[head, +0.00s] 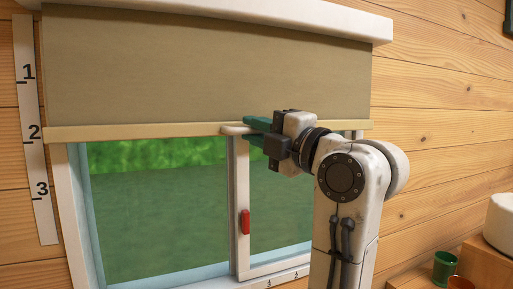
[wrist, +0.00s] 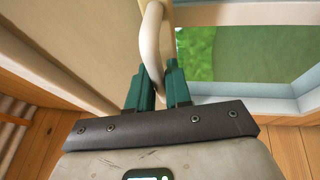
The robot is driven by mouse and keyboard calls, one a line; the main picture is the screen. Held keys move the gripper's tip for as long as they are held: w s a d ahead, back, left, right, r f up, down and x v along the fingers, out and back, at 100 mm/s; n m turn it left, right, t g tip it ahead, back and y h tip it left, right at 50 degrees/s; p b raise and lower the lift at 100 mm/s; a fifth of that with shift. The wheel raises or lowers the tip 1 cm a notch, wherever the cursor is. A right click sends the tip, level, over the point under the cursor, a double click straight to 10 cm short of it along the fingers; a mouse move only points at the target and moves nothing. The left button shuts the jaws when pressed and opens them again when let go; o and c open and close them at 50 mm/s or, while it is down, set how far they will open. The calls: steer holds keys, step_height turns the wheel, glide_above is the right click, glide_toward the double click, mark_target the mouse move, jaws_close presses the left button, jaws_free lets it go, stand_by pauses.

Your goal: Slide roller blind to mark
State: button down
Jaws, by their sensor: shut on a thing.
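The beige roller blind (head: 200,70) hangs over the upper part of the window, with a pale bottom bar (head: 130,132) along its lower edge. A cream pull handle (head: 230,130) is at the bar's middle. My gripper (head: 255,128) has green fingers and reaches it from the right. In the wrist view the curved handle (wrist: 152,35) passes between the fingers (wrist: 158,88), which are shut on it. The white scale strip (head: 38,160) with marks 1, 2 and 3 is on the wall at left. The bar's left end is about level with mark 2.
Below the blind is the window frame (head: 238,205) with a red latch (head: 245,222). A white blind housing (head: 300,18) runs along the top. A green cup (head: 444,266) and a white object (head: 501,222) stand at lower right. My arm covers part of the window's right side.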

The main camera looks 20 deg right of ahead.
step_height(320, 180, up, 8)
steer(key=p, duration=0.3)
steer(key=shift+r, duration=0.25)
steer(key=c, duration=1.1)
jaws_free()
steer(key=shift+f, duration=0.1)
steer(key=b+v, duration=0.3)
steer(key=v, duration=0.7)
steer(key=shift+s+d+f, duration=0.1)
steer(key=shift+s+d, duration=0.05)
steer(key=shift+s, duration=0.2)
